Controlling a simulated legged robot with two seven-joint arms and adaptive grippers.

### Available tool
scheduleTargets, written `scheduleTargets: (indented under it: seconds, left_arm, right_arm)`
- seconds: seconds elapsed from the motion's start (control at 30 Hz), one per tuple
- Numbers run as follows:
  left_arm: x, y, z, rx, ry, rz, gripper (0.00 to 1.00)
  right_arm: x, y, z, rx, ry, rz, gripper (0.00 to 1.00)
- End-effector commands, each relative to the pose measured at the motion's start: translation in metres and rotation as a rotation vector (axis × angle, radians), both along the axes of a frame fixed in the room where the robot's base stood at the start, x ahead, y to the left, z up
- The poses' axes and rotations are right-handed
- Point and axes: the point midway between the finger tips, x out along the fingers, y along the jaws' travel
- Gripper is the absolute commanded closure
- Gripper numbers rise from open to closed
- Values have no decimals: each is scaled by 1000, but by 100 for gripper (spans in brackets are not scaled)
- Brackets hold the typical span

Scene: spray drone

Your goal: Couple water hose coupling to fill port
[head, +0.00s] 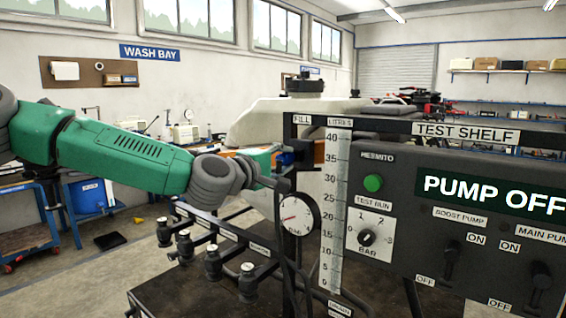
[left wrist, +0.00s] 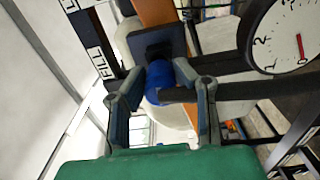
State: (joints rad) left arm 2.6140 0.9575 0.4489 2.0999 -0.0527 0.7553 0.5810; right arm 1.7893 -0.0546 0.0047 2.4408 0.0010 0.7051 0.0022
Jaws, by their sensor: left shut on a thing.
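The left gripper (head: 277,184), on my green arm, reaches in from the left beside the pressure gauge. In the left wrist view its two fingers (left wrist: 165,92) are shut around a blue coupling (left wrist: 159,78). A dark hose (left wrist: 200,94) leads off to the right; in the head view a dark hose (head: 277,225) hangs below the gripper. The fill port (left wrist: 154,47) is a dark block straight ahead of the coupling, beside the FILL label; it also shows in the head view (head: 300,154). Whether coupling and port touch cannot be told. My right gripper is out of view.
A round gauge (head: 297,214) and a litre scale (head: 334,210) stand close to the gripper's right. The pump panel (head: 400,235) fills the right side. Several capped valves (head: 213,262) stand below the arm. A frame post (head: 288,128) is near the port.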

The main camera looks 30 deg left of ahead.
Motion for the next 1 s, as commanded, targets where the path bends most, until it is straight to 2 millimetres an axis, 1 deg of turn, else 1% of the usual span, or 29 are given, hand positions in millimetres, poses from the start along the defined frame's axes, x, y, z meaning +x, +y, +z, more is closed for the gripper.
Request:
scheduleTargets:
  seconds: [0.7, 1.0]
  left_arm:
    - [18, 0, 0, -2, -1, 1, 100]
    - [21, 0, 0, -2, -1, 2, 100]
  right_arm:
    - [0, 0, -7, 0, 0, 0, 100]
    - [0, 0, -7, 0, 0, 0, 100]
